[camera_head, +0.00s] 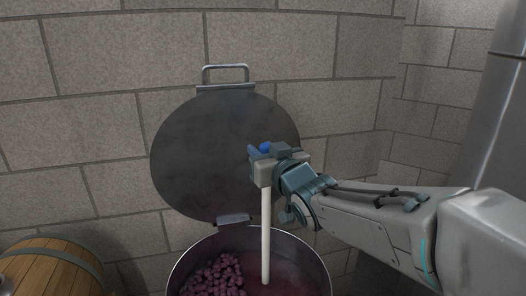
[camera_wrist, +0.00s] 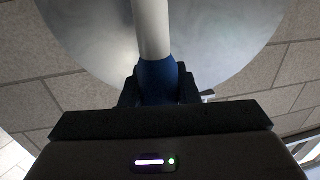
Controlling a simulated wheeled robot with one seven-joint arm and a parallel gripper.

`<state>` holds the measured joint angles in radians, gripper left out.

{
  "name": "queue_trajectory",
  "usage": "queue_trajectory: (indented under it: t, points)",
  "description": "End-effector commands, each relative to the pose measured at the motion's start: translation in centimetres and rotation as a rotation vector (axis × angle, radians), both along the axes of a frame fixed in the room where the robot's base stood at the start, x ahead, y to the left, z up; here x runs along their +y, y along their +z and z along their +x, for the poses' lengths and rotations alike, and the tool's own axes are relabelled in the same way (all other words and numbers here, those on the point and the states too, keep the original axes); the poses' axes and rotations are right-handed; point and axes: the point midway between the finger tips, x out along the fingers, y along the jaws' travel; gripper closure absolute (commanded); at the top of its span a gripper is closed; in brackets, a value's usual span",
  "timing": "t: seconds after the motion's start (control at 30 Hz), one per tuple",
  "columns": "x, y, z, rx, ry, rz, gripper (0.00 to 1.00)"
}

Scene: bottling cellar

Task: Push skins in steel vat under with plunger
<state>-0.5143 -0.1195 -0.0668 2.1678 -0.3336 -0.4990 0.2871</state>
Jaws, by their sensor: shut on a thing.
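The steel vat (camera_head: 324,268) stands at the bottom centre of the head view, its round lid tipped up and open behind it. Dark purple skins (camera_head: 213,276) lie heaped at the left inside the vat, with dark red liquid to their right. My gripper (camera_head: 265,165) is above the vat, shut on the plunger (camera_head: 266,235). The plunger's pale shaft runs down into the vat, close to upright. In the wrist view the plunger's blue grip (camera_wrist: 158,80) sits between the jaws.
The open lid (camera_head: 215,150) with its handle stands upright behind my gripper. A wooden barrel (camera_head: 60,270) is at the lower left. A grey steel cylinder (camera_head: 497,120) rises at the right. A block wall closes off the back.

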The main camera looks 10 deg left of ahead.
Motion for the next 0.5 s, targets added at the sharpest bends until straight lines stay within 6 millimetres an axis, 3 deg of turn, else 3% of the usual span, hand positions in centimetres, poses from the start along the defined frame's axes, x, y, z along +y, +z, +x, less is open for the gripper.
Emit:
queue_trajectory:
  t: [0.5]
  points:
    - [-0.01,0.75,0.0,-0.003,0.0,0.002,0.97]
